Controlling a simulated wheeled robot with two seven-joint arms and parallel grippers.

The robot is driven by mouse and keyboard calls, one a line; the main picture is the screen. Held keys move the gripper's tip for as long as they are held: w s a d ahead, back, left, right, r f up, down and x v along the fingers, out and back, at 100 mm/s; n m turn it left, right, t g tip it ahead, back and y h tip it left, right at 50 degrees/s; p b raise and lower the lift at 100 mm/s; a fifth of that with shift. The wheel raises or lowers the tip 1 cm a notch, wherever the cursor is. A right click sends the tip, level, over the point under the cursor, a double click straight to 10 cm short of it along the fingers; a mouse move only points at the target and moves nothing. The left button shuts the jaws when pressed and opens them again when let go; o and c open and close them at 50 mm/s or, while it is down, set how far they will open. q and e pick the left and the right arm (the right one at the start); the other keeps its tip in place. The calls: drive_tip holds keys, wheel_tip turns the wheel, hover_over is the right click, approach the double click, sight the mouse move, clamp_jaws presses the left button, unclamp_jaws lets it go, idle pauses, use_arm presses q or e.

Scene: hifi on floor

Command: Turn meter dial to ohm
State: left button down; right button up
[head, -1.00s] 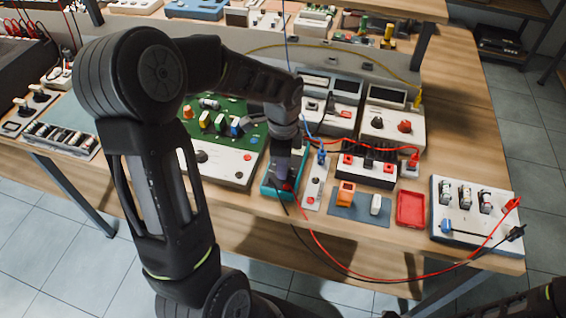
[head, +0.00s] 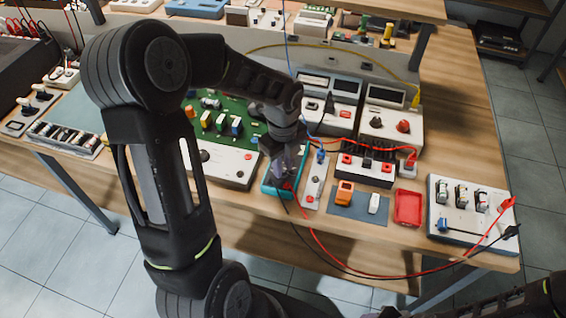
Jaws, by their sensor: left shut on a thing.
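The meter (head: 270,186) is a small teal box lying near the front edge of the wooden bench. A red lead and a black lead run from its front end. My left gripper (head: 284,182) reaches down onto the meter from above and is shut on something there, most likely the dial. The fingers and wrist hide the dial and most of the meter's face, so the dial's setting cannot be read. My right arm (head: 520,302) shows only as a dark piece at the bottom right corner; its gripper is out of view.
A green circuit board panel (head: 228,150) stands left of the meter. A narrow grey strip (head: 315,182) lies close on its right. Farther right are a mat with an orange block (head: 344,193), a red tray (head: 408,207) and a white component board (head: 470,212). Leads loop past the bench's front edge.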

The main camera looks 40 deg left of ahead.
idle(0.4)
use_arm(q)
drive_tip(key=c, duration=1.2)
unclamp_jaws()
wheel_tip(320, 180, up, 8)
drive_tip(key=shift+f+b, duration=0.1)
drive_tip(key=shift+b, duration=0.3)
